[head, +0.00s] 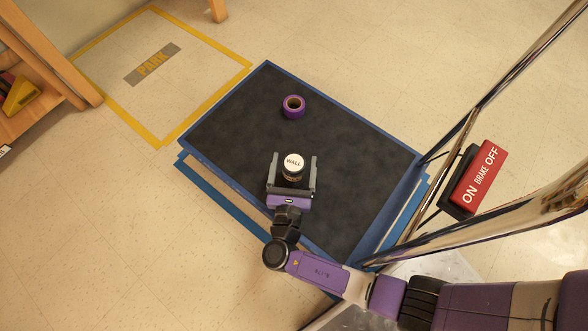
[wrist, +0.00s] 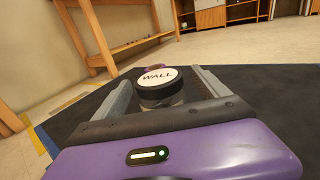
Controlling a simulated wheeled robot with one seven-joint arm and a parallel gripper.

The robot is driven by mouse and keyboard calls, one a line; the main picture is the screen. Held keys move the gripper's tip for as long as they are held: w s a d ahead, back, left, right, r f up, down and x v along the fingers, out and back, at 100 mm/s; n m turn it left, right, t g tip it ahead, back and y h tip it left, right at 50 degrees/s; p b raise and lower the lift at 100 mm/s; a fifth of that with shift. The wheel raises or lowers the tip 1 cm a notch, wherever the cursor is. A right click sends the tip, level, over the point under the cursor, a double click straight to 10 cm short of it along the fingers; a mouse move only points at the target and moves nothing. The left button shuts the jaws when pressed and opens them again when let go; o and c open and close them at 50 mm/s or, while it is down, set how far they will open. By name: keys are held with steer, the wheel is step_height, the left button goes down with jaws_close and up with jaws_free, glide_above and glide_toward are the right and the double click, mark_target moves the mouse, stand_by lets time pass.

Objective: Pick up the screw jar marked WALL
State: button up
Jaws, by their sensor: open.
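The screw jar marked WALL (head: 293,166) stands upright on the black top of a blue-edged cart (head: 360,185). Its white lid label reads WALL and also shows in the wrist view (wrist: 158,77). My gripper (head: 294,158) is open, with one grey finger on each side of the jar. The jar sits between the fingers, and in the head view there is a gap on both sides. In the wrist view my gripper (wrist: 160,82) hides the jar's lower part behind its palm bar.
A purple tape roll (head: 293,107) lies on the cart beyond the jar. A yellow floor outline marked PARK (head: 152,64) and a wooden bench (head: 45,60) are at the upper left. The cart top is otherwise clear.

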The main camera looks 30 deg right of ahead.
jaws_close()
stand_by(0.3)
steer(key=shift+r, duration=0.1)
